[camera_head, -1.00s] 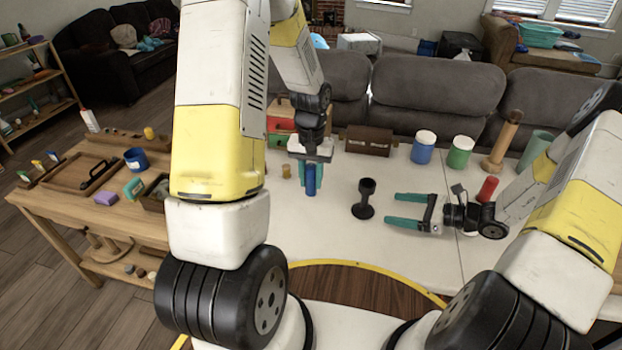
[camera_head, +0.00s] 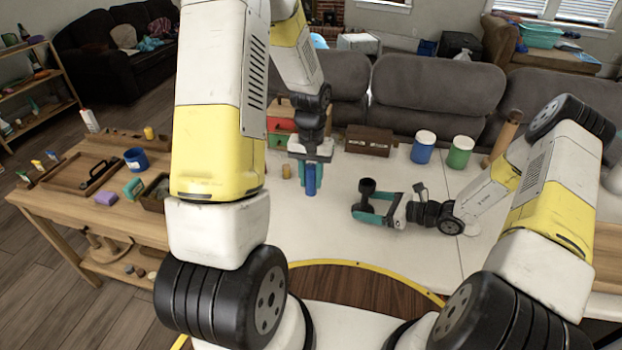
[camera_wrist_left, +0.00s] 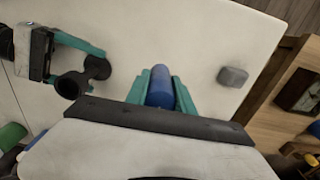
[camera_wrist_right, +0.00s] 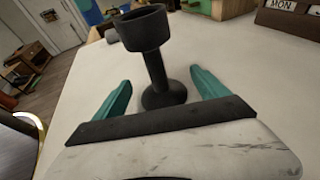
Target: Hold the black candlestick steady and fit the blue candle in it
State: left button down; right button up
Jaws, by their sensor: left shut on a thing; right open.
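The black candlestick (camera_head: 366,188) stands upright on the white table. My right gripper (camera_head: 362,207) is open, with its teal fingers on either side of the candlestick; whether they touch it I cannot tell. In the right wrist view the candlestick (camera_wrist_right: 155,65) rises between the open fingers (camera_wrist_right: 165,95), cup up. My left gripper (camera_head: 311,176) is shut on the blue candle (camera_head: 311,186) and holds it upright, to the left of the candlestick. In the left wrist view the blue candle (camera_wrist_left: 160,88) sits between the teal fingers, and the candlestick (camera_wrist_left: 80,80) shows beside it.
A blue jar (camera_head: 423,147) and a green jar (camera_head: 460,152) stand at the back right, beside a brown box (camera_head: 368,140). A wooden side table (camera_head: 120,215) holds trays and a blue mug (camera_head: 137,160).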

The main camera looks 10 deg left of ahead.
jog(key=shift+a, duration=0.1)
jog(key=shift+c, duration=0.4)
grip_shut()
jog(key=c, duration=0.7)
grip_release()
grip_shut()
